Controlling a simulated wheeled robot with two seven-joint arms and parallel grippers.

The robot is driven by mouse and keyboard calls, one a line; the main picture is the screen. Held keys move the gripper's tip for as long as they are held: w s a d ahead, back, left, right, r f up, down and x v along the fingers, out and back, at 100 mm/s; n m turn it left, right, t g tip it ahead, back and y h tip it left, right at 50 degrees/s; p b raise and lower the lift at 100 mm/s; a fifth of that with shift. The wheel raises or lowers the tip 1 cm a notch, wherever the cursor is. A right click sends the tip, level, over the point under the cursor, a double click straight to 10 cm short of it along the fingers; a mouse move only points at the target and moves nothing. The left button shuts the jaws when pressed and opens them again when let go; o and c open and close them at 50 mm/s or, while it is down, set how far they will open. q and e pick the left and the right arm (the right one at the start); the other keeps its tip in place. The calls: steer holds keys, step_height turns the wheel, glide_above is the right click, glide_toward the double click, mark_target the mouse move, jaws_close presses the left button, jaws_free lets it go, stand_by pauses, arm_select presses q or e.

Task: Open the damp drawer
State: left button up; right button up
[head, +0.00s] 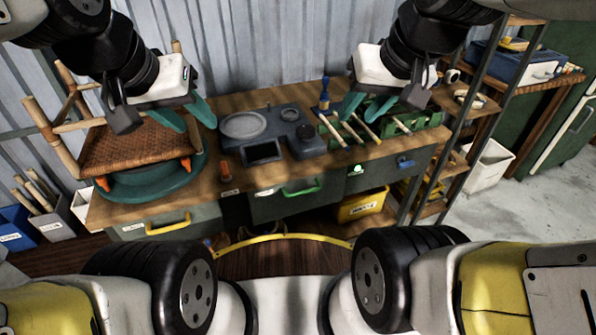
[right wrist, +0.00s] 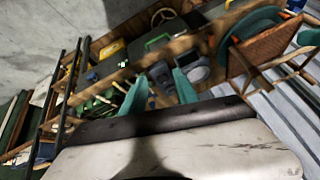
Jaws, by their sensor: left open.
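The workbench has several drawer fronts, and I cannot read which label says damp. One drawer (head: 190,216) at the left has a yellow handle (head: 168,224). The middle drawer (head: 275,204) has a green handle (head: 301,188). A drawer (head: 381,173) at the right has a small blue handle (head: 405,163). All look shut. My left gripper (head: 187,117) is open and empty above the left of the bench, near the chair. My right gripper (head: 365,108) is open above the bench's back right; its parted fingers also show in the right wrist view (right wrist: 160,92). Neither touches a handle.
A woven chair (head: 140,150) rests on a teal round base (head: 150,185) on the bench. A grey tool station (head: 285,120) and a green rack (head: 400,120) with sticks stand behind. A yellow bin (head: 358,207) sits under the bench. A shelf stands right.

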steer(key=w+f+g, duration=0.3)
steer(key=w+f, duration=0.3)
steer(key=w, duration=0.2)
steer(key=m+g+y, duration=0.3)
steer(key=g+y, duration=0.2)
steer(key=y, duration=0.2)
glide_above(307, 192)
steer(key=s+d, duration=0.2)
steer(key=d, duration=0.5)
step_height(307, 192, down, 22)
steer(key=f+m+t+y, duration=0.1)
steer(key=f+y, duration=0.1)
steer(key=f, duration=0.2)
steer(key=w+a+f+m+t+y, duration=0.1)
steer(key=f+m+y, duration=0.1)
steer(key=f, duration=0.3)
steer(key=a+f+m+t+y, duration=0.1)
steer(key=f+y, duration=0.1)
steer(key=f, duration=0.3)
steer(key=shift+w+a+f+m, duration=0.15)
steer(key=shift+w+f+m, duration=0.15)
steer(key=shift+w, duration=0.1)
steer(key=x, duration=0.6)
steer(key=shift+a, duration=0.45)
steer(key=shift+c, duration=0.5)
jaws_close()
